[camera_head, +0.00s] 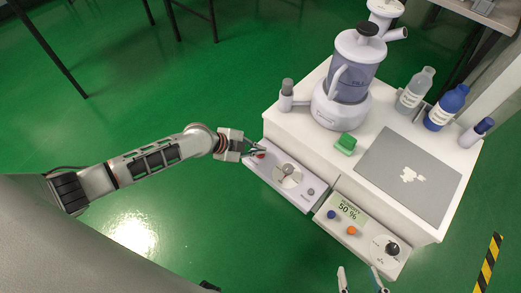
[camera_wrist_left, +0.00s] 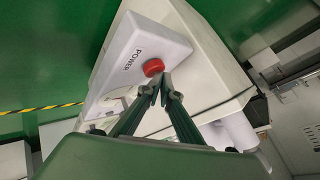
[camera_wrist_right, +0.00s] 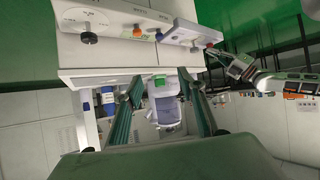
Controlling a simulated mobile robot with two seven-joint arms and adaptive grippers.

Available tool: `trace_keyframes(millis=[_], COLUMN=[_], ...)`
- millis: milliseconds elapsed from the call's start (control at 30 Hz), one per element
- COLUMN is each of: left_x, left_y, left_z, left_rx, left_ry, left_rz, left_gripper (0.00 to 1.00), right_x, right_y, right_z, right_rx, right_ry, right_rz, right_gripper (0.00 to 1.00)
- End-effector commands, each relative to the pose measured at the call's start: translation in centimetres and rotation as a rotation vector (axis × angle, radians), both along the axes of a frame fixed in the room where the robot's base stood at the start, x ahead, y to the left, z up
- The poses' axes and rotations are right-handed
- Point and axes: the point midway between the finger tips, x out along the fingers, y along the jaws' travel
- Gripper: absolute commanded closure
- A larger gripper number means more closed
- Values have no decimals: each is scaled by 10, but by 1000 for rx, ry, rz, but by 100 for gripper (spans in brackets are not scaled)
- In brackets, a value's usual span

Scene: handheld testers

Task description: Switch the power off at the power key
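The power key is a red round button (camera_head: 260,155) at the left end of a white control box (camera_head: 268,175) on the front of the white bench. In the left wrist view the red button (camera_wrist_left: 153,67) sits beside the word POWER. My left gripper (camera_head: 252,148) is right at the button; its fingertips (camera_wrist_left: 160,88) are together, just below the button in the left wrist view. Whether they touch it I cannot tell. My right gripper (camera_head: 362,282) is open and empty, low in front of the bench; its spread fingers (camera_wrist_right: 163,88) show in the right wrist view.
A second box with a display (camera_head: 348,208) reading HUMIDITY 50 %, blue and orange buttons and a black knob (camera_head: 392,249) adjoins on the right. On the bench stand a blender (camera_head: 343,105), a green block (camera_head: 346,143), a grey mat (camera_head: 387,180) and bottles (camera_head: 415,90). Green floor is open at left.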

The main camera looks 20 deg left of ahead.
Motion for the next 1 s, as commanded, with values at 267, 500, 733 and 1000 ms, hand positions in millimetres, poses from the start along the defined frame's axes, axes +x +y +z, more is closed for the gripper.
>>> trace_keyframes(millis=[267, 500, 733, 1000], left_x=[-14, -11, -6, -3], left_y=[4, 4, 3, 2], left_z=[-18, 1, 27, 53], left_rx=[17, 18, 12, 7], left_ry=[31, 25, 14, 7], left_rz=[-6, -6, -4, -2], left_gripper=[100, 100, 100, 100], right_x=[-7, 3, 15, 26], right_y=[-4, -3, -2, -2], right_z=[-14, 5, 29, 53], right_rx=[-17, -16, -10, -7], right_ry=[28, -10, -56, -102], right_rz=[0, 0, -2, -2], right_gripper=[60, 60, 60, 60])
